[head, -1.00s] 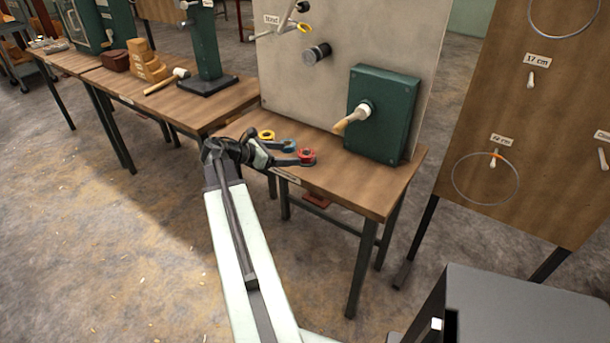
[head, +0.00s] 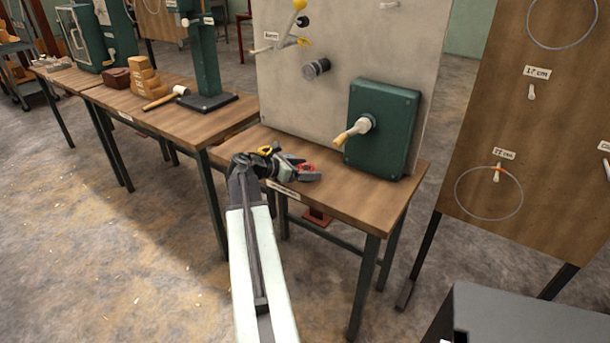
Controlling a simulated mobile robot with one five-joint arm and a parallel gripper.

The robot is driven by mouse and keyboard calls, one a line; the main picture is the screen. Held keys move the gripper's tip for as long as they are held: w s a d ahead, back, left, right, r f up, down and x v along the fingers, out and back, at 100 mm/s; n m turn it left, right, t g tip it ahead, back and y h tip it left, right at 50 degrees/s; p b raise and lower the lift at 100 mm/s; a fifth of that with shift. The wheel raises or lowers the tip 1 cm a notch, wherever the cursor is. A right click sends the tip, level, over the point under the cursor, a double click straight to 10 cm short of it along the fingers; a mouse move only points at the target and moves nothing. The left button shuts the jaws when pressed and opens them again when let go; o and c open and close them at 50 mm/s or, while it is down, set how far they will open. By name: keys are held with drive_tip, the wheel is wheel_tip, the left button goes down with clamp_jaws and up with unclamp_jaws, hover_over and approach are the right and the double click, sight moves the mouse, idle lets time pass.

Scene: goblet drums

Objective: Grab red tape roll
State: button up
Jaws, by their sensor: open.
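The red tape roll (head: 306,168) lies on the wooden table (head: 372,202) near its front left edge, partly hidden behind my gripper. My gripper (head: 312,172) is open at the roll, its fingers reaching toward the right over the table. I cannot tell whether the roll is between the fingers. A yellow tape roll (head: 266,150) shows just behind my gripper, partly covered. The blue roll is mostly hidden by the gripper.
A green box with a crank handle (head: 381,129) stands on the table against a grey panel (head: 345,50). A second table (head: 165,112) with a mallet and green stand is at left. A board with hoops (head: 520,120) stands at right.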

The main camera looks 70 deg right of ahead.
drive_tip(key=c, duration=1.6)
wheel_tip(320, 180, up, 10)
drive_tip(key=p, duration=1)
drive_tip(key=shift+r, duration=0.1)
